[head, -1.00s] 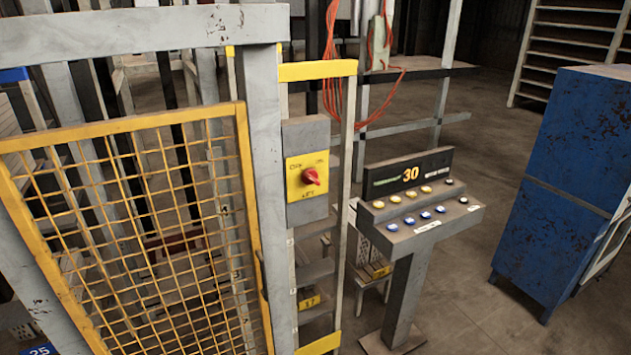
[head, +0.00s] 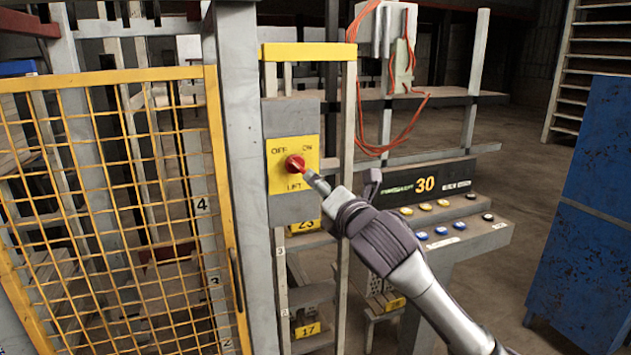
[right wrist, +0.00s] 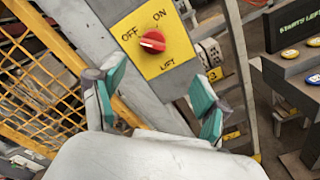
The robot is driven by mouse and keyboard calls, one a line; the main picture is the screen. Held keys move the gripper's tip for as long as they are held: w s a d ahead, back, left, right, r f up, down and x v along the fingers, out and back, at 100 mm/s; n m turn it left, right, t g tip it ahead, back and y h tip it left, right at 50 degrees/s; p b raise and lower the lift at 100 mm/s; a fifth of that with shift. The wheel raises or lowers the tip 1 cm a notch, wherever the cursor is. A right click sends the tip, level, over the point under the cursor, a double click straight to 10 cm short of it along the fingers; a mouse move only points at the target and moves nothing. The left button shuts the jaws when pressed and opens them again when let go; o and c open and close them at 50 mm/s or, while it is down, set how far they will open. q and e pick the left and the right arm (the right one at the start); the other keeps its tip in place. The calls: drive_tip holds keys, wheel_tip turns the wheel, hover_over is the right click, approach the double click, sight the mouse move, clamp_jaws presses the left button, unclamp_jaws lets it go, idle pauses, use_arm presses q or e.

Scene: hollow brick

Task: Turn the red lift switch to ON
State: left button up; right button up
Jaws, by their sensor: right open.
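The red lift switch (head: 295,163) is a round knob on a yellow plate (head: 282,182) marked OFF at upper left, ON at upper right and LIFT below. The plate is on a grey box on the post beside the yellow mesh gate. My right gripper (head: 316,181) is just in front of the knob, at its lower right; contact cannot be told from the head view. In the right wrist view the knob (right wrist: 152,41) is ahead of the open, empty fingers (right wrist: 158,86), beyond their tips. My left gripper is not in view.
The yellow mesh gate (head: 120,200) stands at the left. A control console (head: 450,237) with several buttons and a display reading 30 stands right of the post, partly behind my right arm. A blue cabinet (head: 590,220) is at the far right. Orange cables (head: 405,120) hang behind.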

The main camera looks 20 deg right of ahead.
sight(301, 166)
drive_tip(key=w+p, duration=0.1)
drive_tip(key=w, duration=0.3)
drive_tip(key=w+p, duration=0.1)
drive_tip(key=w, duration=0.3)
drive_tip(key=w+a+r+p, duration=0.1)
drive_tip(key=w, duration=0.3)
drive_tip(key=shift+w+a+p, duration=0.1)
drive_tip(key=shift+w+p, duration=0.15)
drive_tip(key=shift+p, duration=0.05)
drive_tip(key=shift+w+f, duration=0.1)
drive_tip(key=shift+w, duration=0.4)
drive_tip(key=c, duration=1.2)
